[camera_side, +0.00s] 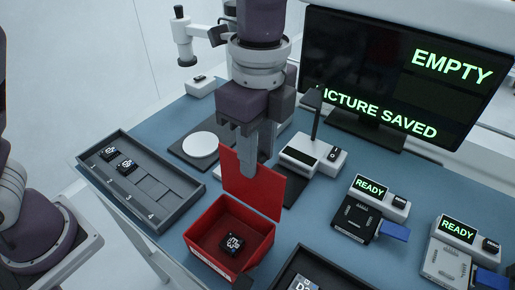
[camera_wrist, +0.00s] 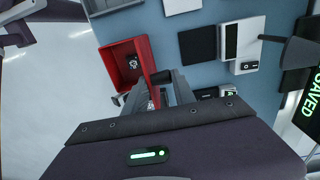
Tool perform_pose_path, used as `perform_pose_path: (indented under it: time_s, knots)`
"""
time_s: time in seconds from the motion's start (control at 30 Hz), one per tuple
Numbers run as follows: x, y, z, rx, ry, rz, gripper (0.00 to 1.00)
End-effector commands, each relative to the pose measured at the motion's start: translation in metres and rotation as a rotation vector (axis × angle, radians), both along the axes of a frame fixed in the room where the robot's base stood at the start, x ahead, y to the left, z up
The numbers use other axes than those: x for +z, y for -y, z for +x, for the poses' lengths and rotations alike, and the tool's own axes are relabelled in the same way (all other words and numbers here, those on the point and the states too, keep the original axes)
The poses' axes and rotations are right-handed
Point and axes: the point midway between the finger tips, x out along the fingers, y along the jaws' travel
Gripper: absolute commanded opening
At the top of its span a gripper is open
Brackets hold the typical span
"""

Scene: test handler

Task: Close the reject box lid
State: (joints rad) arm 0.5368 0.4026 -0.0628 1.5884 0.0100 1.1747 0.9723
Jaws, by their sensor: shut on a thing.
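The red reject box (camera_side: 256,258) stands open on the blue bench in the side view. A black chip (camera_side: 232,243) with white marks lies on its floor. The red lid (camera_side: 265,202) stands up, roughly upright, at the box's back edge. My gripper (camera_side: 257,180) points down at the lid's upper part, with its fingers shut on the lid and covering some of it. In the wrist view the box (camera_wrist: 118,62) and chip (camera_wrist: 133,63) show above the fingers; the lid is mostly hidden there.
A grey tray (camera_side: 172,190) with numbered slots and two chips is left of the box. A dark tray (camera_side: 303,262) sits close at its front right. A white device with a black post (camera_side: 316,122) stands behind the lid. Test sockets (camera_side: 355,216) and a monitor (camera_side: 398,85) are to the right.

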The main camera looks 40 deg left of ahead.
Motion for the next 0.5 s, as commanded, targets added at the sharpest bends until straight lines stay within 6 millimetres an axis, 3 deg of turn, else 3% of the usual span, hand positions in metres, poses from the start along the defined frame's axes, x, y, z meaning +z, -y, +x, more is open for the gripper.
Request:
perform_pose_path:
  time_s: [0.5]
  knots:
    - [0.0023, 0.0001, -0.0010, 0.001, 0.034, -0.004, 0.00]
